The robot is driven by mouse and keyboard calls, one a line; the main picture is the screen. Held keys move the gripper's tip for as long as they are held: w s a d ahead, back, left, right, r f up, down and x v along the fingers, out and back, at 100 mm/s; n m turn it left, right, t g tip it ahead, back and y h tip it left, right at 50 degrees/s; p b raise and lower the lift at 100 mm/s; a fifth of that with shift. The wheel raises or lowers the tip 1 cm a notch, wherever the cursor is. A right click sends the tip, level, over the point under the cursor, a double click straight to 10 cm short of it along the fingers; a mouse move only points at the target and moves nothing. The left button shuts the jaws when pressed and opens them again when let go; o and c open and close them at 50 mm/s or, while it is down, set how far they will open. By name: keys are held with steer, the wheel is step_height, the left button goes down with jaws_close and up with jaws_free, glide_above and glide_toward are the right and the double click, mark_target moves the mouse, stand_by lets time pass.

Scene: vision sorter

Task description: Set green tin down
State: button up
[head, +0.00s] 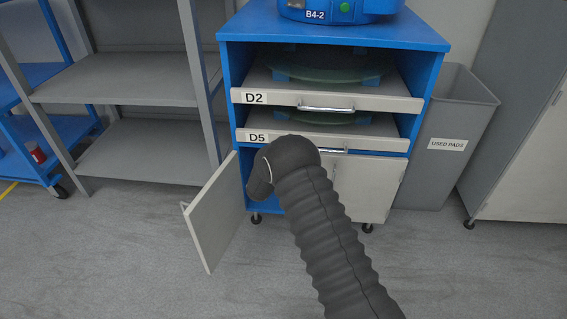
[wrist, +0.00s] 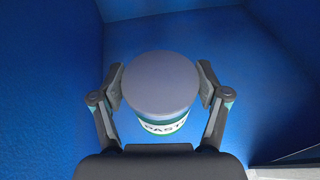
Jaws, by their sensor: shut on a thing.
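In the wrist view, my gripper (wrist: 161,88) is shut around a round tin (wrist: 162,129) with a grey-blue lid and a green and white label. The label reads in part "PAST". The tin looks upright, with blue surfaces around and below it. I cannot tell whether its base touches the floor of the blue compartment (wrist: 220,40). In the head view, my arm reaches to the open lower left compartment of the blue cabinet (head: 230,100). The gripper and tin are hidden there behind my arm.
The cabinet door (head: 215,215) hangs open at the left. Drawers D2 (head: 380,99) and D5 (head: 380,142) are above the compartment. A grey bin (head: 450,120) marked "USED PADS" stands at the right. A grey shelf unit (head: 140,150) is at the left.

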steer(key=w, duration=0.9)
steer(key=shift+s+d+f+b, duration=0.15)
steer(key=shift+f+b, duration=0.25)
steer(key=shift+f, duration=1.2)
steer(key=shift+s+d+f+b, duration=0.1)
steer(key=shift+s+f+b, duration=0.2)
steer(key=shift+f, duration=1.25)
steer(key=shift+w+f, duration=0.25)
steer(key=shift+w, duration=0.1)
steer(key=shift+f, duration=0.1)
steer(key=o, duration=1.5)
steer(key=shift+f, duration=0.1)
